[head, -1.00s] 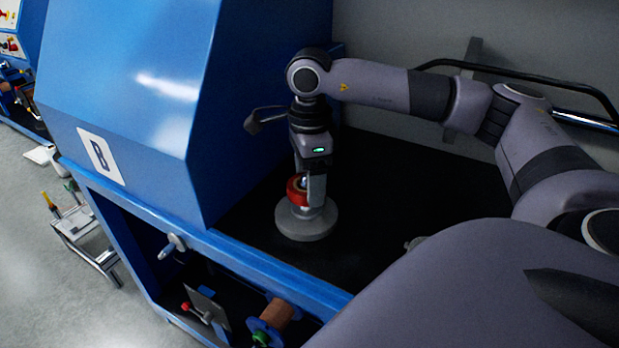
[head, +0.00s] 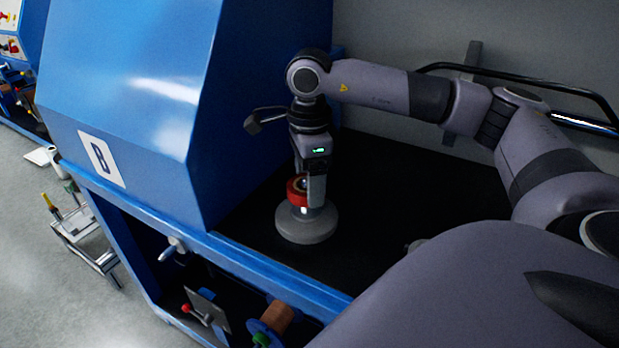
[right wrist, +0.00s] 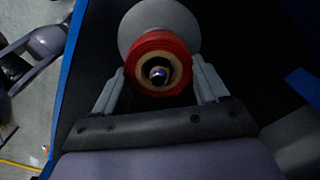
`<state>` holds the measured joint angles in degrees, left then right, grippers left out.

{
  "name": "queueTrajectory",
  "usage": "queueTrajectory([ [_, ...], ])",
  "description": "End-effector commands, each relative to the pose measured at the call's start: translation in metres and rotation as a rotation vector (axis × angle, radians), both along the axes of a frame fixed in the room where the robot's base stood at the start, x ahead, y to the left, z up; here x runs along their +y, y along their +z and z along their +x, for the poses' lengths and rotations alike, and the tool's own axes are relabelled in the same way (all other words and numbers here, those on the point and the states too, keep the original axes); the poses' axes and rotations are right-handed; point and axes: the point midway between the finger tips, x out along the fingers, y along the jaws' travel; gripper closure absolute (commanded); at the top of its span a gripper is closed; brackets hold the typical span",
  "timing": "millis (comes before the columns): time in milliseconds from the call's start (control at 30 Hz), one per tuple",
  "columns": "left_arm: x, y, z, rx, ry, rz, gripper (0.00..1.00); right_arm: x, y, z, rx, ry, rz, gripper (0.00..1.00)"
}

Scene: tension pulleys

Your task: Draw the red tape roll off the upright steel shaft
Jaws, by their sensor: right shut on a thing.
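The red tape roll (head: 297,190) is between the fingers of my right gripper (head: 306,195), above the round grey base (head: 306,228). In the right wrist view the red tape roll (right wrist: 159,40) has a pale core, and both fingers of my right gripper (right wrist: 160,80) press on its sides. The tip of the steel shaft (right wrist: 158,75) shows inside the core, so the roll is still around the shaft. In the head view a gap shows between roll and base. My left gripper is not in view.
The blue machine housing (head: 130,90) marked B rises close to the left of the gripper. The black worktop (head: 400,200) is mostly clear to the right. A black rail (head: 520,85) runs along the back wall.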

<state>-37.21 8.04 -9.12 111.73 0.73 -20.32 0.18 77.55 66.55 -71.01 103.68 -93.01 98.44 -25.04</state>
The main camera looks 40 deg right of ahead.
Motion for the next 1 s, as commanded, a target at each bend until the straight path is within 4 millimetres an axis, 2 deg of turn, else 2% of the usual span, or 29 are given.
queueTrajectory([
  [700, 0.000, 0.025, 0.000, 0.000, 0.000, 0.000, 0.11, 0.000, 0.034, 0.000, 0.000, 0.000, 0.001, 0.58],
  [1000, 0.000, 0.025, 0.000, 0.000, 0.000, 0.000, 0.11, 0.000, 0.035, 0.000, 0.000, 0.000, 0.000, 0.58],
])
